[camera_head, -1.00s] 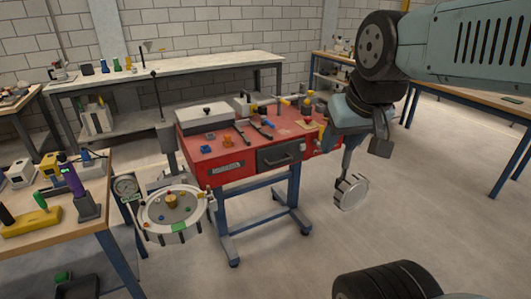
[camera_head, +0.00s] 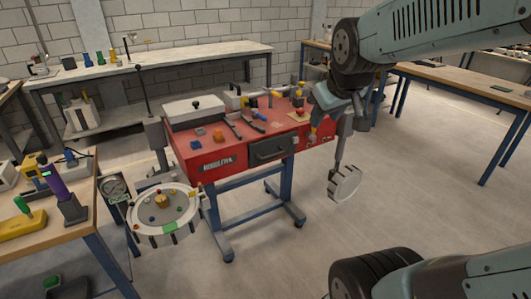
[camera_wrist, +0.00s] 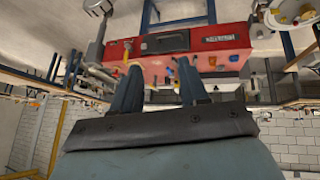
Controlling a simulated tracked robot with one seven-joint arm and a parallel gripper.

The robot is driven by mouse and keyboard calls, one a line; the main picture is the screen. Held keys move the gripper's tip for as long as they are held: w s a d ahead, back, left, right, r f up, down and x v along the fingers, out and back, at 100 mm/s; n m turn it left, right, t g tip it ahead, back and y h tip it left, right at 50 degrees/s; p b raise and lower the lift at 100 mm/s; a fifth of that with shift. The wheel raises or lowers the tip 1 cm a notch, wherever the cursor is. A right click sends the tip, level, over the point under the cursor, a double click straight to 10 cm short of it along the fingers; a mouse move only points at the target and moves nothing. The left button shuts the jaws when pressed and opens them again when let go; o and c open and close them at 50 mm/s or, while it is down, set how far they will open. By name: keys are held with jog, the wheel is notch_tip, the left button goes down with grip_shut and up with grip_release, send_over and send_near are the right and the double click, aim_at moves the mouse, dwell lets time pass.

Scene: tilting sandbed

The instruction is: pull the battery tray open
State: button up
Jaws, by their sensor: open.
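The battery tray appears to be the dark drawer front (camera_head: 272,150) with a bar handle, set in the red bench (camera_head: 216,172). It looks about flush with the bench front. The wrist view is upside down and shows the same dark front (camera_wrist: 165,42) beyond my fingers. My gripper (camera_wrist: 158,66) is open and empty, its two blue-grey fingers apart and pointing towards the bench, with a visible gap to the drawer. In the head view my gripper (camera_head: 322,124) is near the bench's right end, to the right of the handle; its fingertips are hard to make out.
A round dial tray (camera_head: 160,215) stands front left of the bench. A round pale part (camera_head: 344,183) hangs right of it. Tools and a white-lidded box (camera_head: 194,109) lie on top. A side table (camera_head: 60,215) is at left. Floor in front is clear.

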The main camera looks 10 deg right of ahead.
aim_at(272, 157)
jog(key=w+d+f+n+t, duration=0.2)
jog(key=w+f+n, duration=0.3)
jog(key=w+f, duration=0.5)
jog(key=w+d+f+n+t, duration=0.15)
jog(key=w+f+n, duration=0.35)
jog(key=w, duration=0.9)
notch_tip(272, 157, down, 20)
jog(key=w+a+n+t+y, duration=0.25)
jog(key=n+t+y, duration=0.2)
jog(key=n, duration=0.45)
jog(key=shift+y, duration=0.45)
jog(key=x, duration=1.3)
jog(key=shift+w+d+f, duration=0.25)
jog(key=shift+w+f, duration=0.1)
jog(key=shift+w, duration=0.1)
jog(key=shift+c, duration=0.2)
grip_shut()
